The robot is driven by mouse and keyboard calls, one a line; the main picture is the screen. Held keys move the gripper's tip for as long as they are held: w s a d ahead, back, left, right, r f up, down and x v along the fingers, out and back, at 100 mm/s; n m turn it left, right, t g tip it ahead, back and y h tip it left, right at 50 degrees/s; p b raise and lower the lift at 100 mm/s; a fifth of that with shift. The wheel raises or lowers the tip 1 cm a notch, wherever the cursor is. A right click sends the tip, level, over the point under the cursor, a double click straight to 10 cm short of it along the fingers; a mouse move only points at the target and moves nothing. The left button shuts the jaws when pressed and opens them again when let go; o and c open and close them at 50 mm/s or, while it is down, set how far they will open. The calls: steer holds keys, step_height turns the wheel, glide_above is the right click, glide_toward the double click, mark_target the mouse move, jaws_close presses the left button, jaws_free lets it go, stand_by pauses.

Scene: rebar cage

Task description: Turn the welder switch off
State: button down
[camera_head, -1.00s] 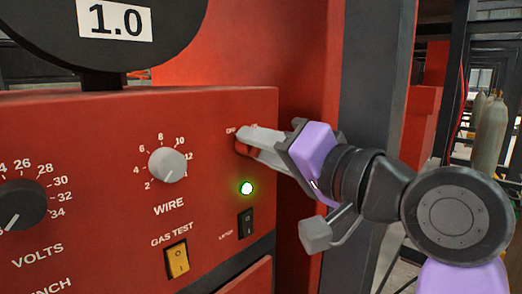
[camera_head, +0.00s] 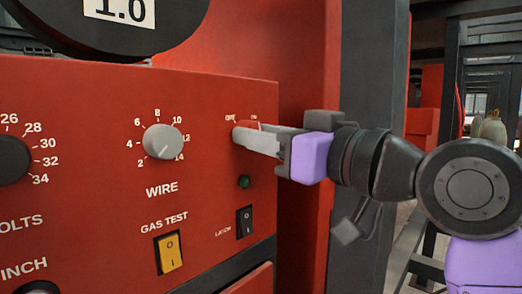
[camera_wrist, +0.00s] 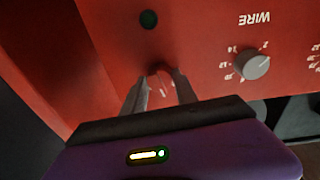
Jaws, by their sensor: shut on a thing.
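The welder's power switch (camera_head: 246,127) is a red knob at the upper right of the red welder panel (camera_head: 90,110), under a small label whose left word reads like "OFF". My gripper (camera_head: 262,141) reaches in from the right with its fingers at the knob. In the wrist view my gripper (camera_wrist: 160,85) has a finger on each side of the red switch knob (camera_wrist: 160,78) and is shut on it. The round indicator lamp (camera_head: 243,182) below the switch is dark green and unlit; this lamp (camera_wrist: 149,19) is also dark in the wrist view. The fingers partly hide the knob.
A grey WIRE knob (camera_head: 162,142), a yellow GAS TEST rocker (camera_head: 170,253) and a black rocker (camera_head: 245,222) sit on the panel nearby. A dark VOLTS knob (camera_head: 12,160) is at the left edge. A dark upright post (camera_head: 365,75) stands behind my wrist.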

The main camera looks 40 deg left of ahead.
steer(key=n+g+b, duration=0.1)
steer(key=n+b, duration=0.2)
steer(key=n, duration=0.3)
steer(key=shift+w+f+n, duration=0.1)
steer(key=shift+n, duration=0.2)
stand_by(0.4)
steer(key=c, duration=1)
jaws_free()
steer(key=shift+o, duration=0.2)
steer(key=shift+d, duration=0.15)
steer(key=d+b, duration=0.1)
steer(key=d, duration=0.6)
steer(key=shift+s+d+f, duration=0.25)
steer(key=shift+s+f, duration=0.1)
steer(key=shift+d, duration=0.1)
